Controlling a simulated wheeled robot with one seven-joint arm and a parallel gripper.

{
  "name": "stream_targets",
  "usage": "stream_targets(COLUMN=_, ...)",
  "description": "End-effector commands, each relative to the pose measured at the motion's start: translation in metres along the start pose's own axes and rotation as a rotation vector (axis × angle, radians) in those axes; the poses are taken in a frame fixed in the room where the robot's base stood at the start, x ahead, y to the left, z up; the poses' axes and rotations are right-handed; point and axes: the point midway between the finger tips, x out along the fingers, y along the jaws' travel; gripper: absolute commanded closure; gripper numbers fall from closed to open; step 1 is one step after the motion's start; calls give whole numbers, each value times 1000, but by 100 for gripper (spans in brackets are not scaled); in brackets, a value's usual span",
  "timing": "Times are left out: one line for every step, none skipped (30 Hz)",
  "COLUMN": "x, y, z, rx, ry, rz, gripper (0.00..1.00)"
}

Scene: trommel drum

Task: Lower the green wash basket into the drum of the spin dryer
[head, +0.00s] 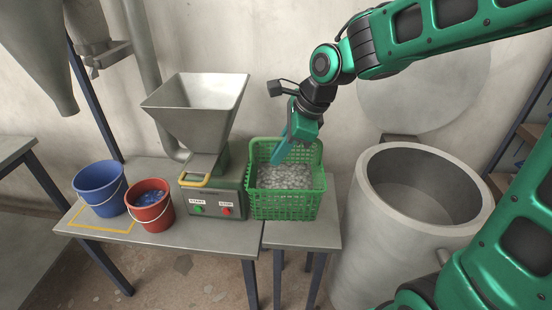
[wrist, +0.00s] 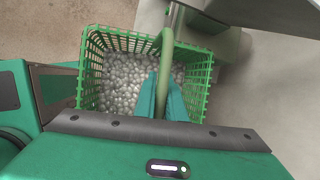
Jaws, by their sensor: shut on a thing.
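The green wash basket (head: 286,208) stands upright on the right-hand small table, filled with pale grey pellets. My gripper (head: 284,150) is above the basket, with its teal fingers reaching down to its arched handle. In the wrist view my gripper (wrist: 162,95) is shut on the light-green handle (wrist: 166,55), and the basket (wrist: 88,70) hangs or stands below it; I cannot tell whether it still touches the table. The spin dryer (head: 370,235) is the big grey cylinder at the right; its drum (head: 420,190) is open at the top, and its bottom is partly hidden.
The round lid (head: 430,95) stands raised behind the dryer. A hopper machine (head: 215,200) with green and red buttons is close to the basket's left. A blue bucket (head: 98,185) and a red bucket (head: 150,215) stand farther left. The dryer's rim rises beside the small table (head: 310,238).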

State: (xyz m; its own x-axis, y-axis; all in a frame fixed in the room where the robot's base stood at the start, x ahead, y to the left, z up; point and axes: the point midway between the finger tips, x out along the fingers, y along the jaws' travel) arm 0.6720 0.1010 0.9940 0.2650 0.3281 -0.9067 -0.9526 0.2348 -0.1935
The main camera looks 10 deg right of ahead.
Motion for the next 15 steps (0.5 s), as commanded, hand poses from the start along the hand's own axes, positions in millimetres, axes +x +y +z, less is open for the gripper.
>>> stream_targets(x=-5, y=-2, z=2, rx=-1, ry=-2, rz=-4, gripper=100)
stream_targets(x=-7, y=-3, z=3, rx=-1, ry=-2, rz=-4, gripper=100)
stream_targets(x=-10, y=-3, z=4, rx=-1, ry=-2, rz=-4, gripper=100)
stream_targets(x=-12, y=-3, z=5, rx=-1, ry=-2, rz=-3, gripper=100)
stream_targets(x=-14, y=-4, z=6, rx=-1, ry=-2, rz=-3, gripper=100)
stream_targets(x=-17, y=-4, z=8, rx=-1, ry=-3, rz=-4, gripper=100)
stream_targets(x=-19, y=-5, z=9, rx=-2, ry=-3, rz=-4, gripper=100)
stream_targets(x=-21, y=-6, z=10, rx=-2, ry=-2, rz=-4, gripper=100)
stream_targets(x=-24, y=-6, z=11, rx=-2, ry=-2, rz=-4, gripper=100)
stream_targets(x=-26, y=-7, z=12, rx=-2, ry=-2, rz=-4, gripper=100)
stream_targets(x=-28, y=-7, z=12, rx=-1, ry=-2, rz=-4, gripper=100)
stream_targets(x=-31, y=-7, z=13, rx=-1, ry=-1, rz=-3, gripper=100)
stream_targets(x=-34, y=-8, z=14, rx=-1, ry=-1, rz=-3, gripper=100)
stream_targets(x=-36, y=-8, z=15, rx=-1, ry=-2, rz=-3, gripper=100)
stream_targets(x=-39, y=-9, z=17, rx=-1, ry=-3, rz=-4, gripper=100)
